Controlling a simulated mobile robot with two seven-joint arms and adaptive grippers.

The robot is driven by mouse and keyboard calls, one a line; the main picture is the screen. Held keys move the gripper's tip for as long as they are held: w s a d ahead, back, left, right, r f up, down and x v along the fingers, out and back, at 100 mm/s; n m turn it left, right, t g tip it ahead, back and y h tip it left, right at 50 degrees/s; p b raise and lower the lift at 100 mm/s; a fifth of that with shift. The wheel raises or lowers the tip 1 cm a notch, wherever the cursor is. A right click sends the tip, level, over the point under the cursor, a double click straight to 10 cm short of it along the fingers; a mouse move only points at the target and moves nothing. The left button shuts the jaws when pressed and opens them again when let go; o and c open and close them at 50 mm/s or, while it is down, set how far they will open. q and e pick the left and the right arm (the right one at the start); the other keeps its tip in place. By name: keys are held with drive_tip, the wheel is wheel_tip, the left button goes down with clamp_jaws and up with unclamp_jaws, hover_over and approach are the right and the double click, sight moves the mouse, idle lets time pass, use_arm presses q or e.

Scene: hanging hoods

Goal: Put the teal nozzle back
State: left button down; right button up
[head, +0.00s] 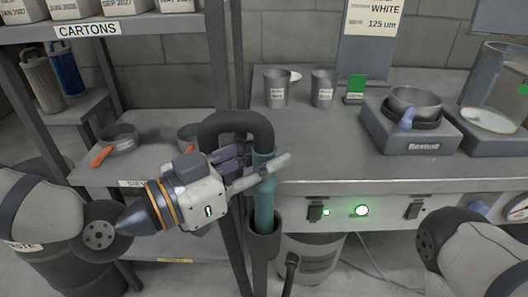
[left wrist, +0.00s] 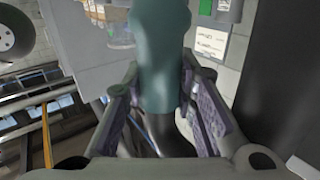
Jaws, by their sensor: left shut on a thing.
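The teal nozzle (head: 264,207) stands upright at the front of the bench, with a thick dark hose (head: 236,122) arching from its top. Its lower end meets the dark cup-shaped holder (head: 263,247); the rim hides the tip, so I cannot tell how deep it sits. My left gripper (head: 258,172) comes from the left and is shut on the upper part of the nozzle. In the left wrist view the nozzle (left wrist: 160,55) lies between both fingers. My right gripper is out of view; only part of that arm shows at lower right.
A dark shelf post (head: 217,60) stands close behind my left gripper. Pans (head: 120,140) lie on the left shelf. The bench holds two grey cups (head: 277,88), a scale (head: 410,130) with a bowl, and a glass vessel (head: 490,85). A bucket (head: 312,260) stands below.

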use_arm(q)
drive_tip(key=shift+f, duration=0.2)
drive_tip(key=c, duration=1.2)
unclamp_jaws()
drive_tip(key=v, duration=0.7)
drive_tip(key=shift+s+a, duration=0.2)
